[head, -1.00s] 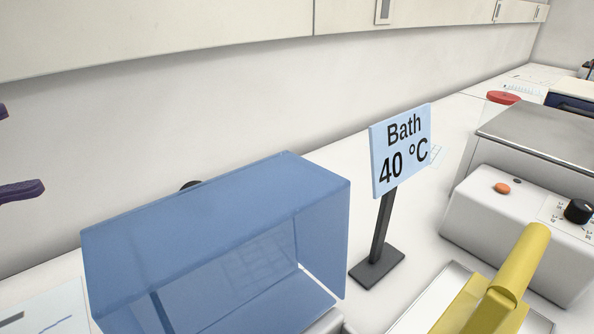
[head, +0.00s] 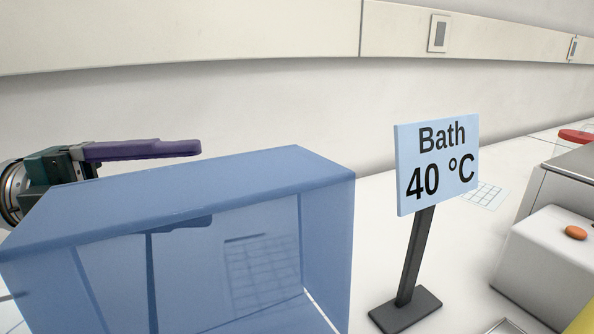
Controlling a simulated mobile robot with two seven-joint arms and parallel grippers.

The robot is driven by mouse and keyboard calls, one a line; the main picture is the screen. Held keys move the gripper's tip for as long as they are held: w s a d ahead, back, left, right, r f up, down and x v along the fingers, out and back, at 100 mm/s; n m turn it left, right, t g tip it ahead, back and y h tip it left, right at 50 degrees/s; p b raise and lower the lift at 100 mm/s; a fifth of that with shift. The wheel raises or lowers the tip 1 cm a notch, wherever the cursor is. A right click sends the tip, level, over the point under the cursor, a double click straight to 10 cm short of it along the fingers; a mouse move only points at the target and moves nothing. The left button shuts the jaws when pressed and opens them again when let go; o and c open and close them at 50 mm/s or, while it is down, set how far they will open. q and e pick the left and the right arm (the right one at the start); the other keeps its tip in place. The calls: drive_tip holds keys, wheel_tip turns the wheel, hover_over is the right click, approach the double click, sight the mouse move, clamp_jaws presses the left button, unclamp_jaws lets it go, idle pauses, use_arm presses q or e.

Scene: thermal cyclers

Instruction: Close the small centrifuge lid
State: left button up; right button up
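A translucent blue cover (head: 300,190) stands raised in the left half of the head view, its front side open toward me. It appears to be the lid; the centrifuge body below it is out of frame, so I cannot confirm this. My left gripper (head: 206,183) comes in from the left behind the cover. One purple finger shows above the cover's top edge. A dark shape seen through the blue looks like the other finger, well apart from the first. Nothing shows between them. I cannot tell whether the gripper touches the cover. My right gripper is not in view.
A "Bath 40 °C" sign (head: 437,165) on a dark stand is right of the cover. A white device with an orange button (head: 576,233) and a red-lidded container (head: 576,136) are at the right edge. The wall is close behind; bench between cover and sign is clear.

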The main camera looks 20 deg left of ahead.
use_arm(q)
drive_tip(key=shift+x, duration=0.8)
clamp_jaws()
idle(0.9)
